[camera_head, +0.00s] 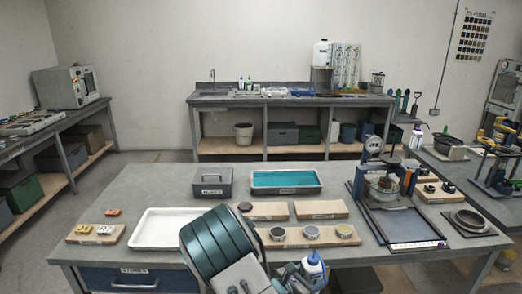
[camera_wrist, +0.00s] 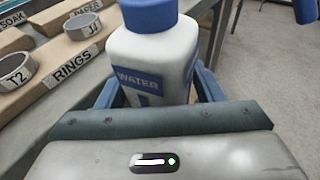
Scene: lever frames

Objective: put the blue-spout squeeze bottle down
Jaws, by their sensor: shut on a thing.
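The blue-spout squeeze bottle (camera_wrist: 150,55) is white with a blue cap and a blue label reading WATER. In the wrist view it stands roughly upright between the blue fingers of my gripper (camera_wrist: 157,92), which is shut on it. In the head view the bottle (camera_head: 314,266) and my gripper (camera_head: 303,278) are at the front edge of the workbench (camera_head: 390,262), right of my arm. The bottle's base is hidden, and I cannot tell its height relative to the top.
A board labelled RINGS (camera_head: 290,240) with metal rings lies just behind the bottle. A white tray (camera_head: 143,232), a teal-filled tray (camera_head: 287,189), a grey box (camera_head: 212,190) and a press-like device (camera_head: 385,185) also stand on the bench. Bare bench shows right of the rings board.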

